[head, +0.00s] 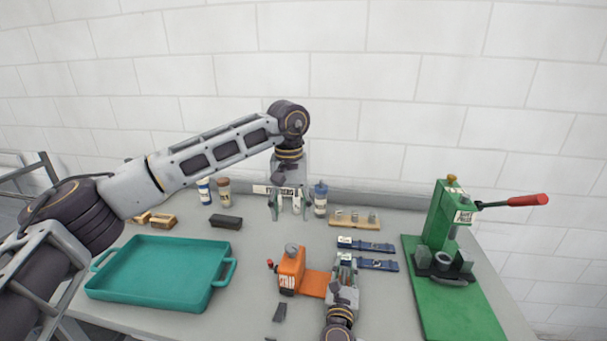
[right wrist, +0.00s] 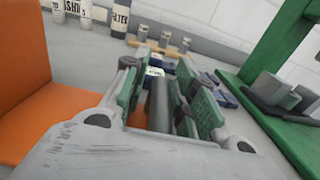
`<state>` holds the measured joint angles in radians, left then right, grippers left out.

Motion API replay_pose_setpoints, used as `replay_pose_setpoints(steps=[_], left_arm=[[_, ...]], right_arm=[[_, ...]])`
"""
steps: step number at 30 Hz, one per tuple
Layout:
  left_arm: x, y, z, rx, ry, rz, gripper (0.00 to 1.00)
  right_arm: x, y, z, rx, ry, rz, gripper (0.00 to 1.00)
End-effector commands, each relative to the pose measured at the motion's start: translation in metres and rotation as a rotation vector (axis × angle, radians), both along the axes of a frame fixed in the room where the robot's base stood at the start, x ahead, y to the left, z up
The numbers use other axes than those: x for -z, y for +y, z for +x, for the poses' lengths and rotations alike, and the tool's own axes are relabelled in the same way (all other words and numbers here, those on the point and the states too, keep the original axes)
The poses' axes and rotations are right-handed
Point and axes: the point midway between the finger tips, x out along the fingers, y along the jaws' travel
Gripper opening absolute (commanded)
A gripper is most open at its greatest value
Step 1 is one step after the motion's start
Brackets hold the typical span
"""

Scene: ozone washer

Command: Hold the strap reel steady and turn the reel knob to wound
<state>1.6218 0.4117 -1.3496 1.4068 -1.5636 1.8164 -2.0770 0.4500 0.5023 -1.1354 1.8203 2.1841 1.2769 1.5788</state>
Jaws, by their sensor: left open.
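The orange strap reel (head: 290,272) stands at the table's front middle, with a label, a grey round piece on top and a small red knob (head: 270,264) at its left. Its orange base reaches right. Its orange side fills the left of the right wrist view (right wrist: 22,80). My left gripper (head: 284,208) hangs open and empty behind the reel. My right gripper (head: 346,264) is over the right end of the base. In the right wrist view its green pads stand apart around a grey cylinder (right wrist: 160,102), with a gap on the left. Contact is unclear.
A teal tray (head: 165,270) lies at left. A green press (head: 445,230) with a red-tipped lever stands at right. Bottles (head: 320,198), a wooden rack (head: 355,219), a black block (head: 226,221) and blue straps (head: 370,263) lie behind and beside the reel. Dark scraps (head: 280,312) lie in front.

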Motion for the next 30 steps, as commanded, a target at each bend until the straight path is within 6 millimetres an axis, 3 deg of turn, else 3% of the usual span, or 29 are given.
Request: replay_pose_setpoints(steps=[16, 30], left_arm=[[0.000, 0.000, 0.000, 0.000, 0.000, 0.000, 0.57], [0.000, 0.000, 0.000, 0.000, 0.000, 0.000, 0.57]], right_arm=[[0.000, 0.001, -0.004, -0.001, 0.000, 0.000, 0.38], [0.001, 0.007, -0.040, 0.000, 0.002, 0.001, 0.38]])
